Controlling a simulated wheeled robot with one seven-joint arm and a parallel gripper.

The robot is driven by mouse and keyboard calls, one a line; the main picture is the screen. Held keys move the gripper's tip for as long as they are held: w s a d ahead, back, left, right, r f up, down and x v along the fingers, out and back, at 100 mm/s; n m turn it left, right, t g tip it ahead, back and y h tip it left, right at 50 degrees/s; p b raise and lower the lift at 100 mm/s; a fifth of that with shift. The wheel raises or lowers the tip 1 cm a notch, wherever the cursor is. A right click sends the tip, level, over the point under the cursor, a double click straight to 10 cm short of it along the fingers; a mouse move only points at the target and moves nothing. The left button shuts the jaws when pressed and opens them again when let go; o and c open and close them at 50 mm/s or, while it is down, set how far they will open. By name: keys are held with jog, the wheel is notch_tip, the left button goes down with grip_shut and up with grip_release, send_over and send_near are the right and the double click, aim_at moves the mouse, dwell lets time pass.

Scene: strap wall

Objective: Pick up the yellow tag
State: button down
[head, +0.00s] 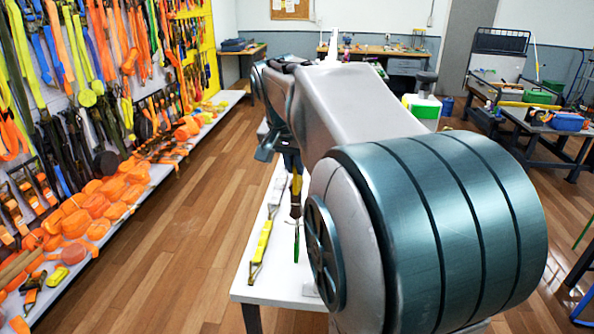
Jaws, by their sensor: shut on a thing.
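My gripper (292,160) is partly hidden by my own arm and hangs above the white table. It is shut on a narrow piece with a yellow part (297,184), which looks like the yellow tag; its lower end is dark brown. I cannot make out the fingertips clearly. Below it, a thin green piece (296,245) shows over the table; I cannot tell whether it is joined to the held piece. A yellow strap (262,240) with metal end fittings lies on the white table (285,296) to the left of it.
My arm hides much of the table's right side. A wall of hanging straps (75,70) and a low shelf (135,205) with orange rolls run along the left. The wooden floor (195,220) between shelf and table is clear. Workbenches stand at the back and right.

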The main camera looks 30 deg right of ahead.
jog(key=shift+r, duration=0.1)
jog(key=shift+r, duration=0.5)
jog(key=w+a+r, duration=0.1)
jog(key=w+a, duration=0.4)
jog(key=a, duration=0.2)
jog(key=w+a+r+b, duration=0.1)
jog(key=w+a, duration=0.4)
jog(key=a, duration=0.3)
jog(key=shift+r, duration=0.15)
